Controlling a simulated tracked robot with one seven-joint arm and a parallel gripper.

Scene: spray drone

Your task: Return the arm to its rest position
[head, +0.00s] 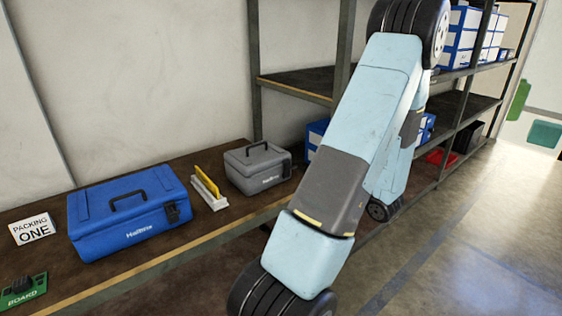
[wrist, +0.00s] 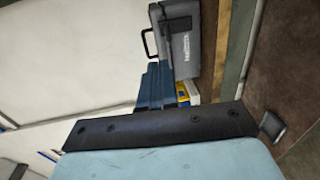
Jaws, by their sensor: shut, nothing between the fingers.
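My arm (head: 325,185) rises across the middle of the head view in light blue and dark grey links, with black round joints at its upper and lower ends. Another light blue link (head: 394,178) of mine shows partly behind it. The gripper's fingers cannot be made out in the head view. In the wrist view, a light blue part of mine with a dark bar (wrist: 160,127) fills the bottom. No fingertips can be made out there, and nothing held is seen.
A workbench (head: 160,292) along the wall bears a blue toolbox (head: 127,212), a yellow-and-white item (head: 208,188), a grey toolbox (head: 258,166), a "PACKING ONE" sign (head: 33,228) and a green board (head: 22,291). Shelving (head: 300,82) stands behind my arm. Floor (head: 470,250) at right is clear.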

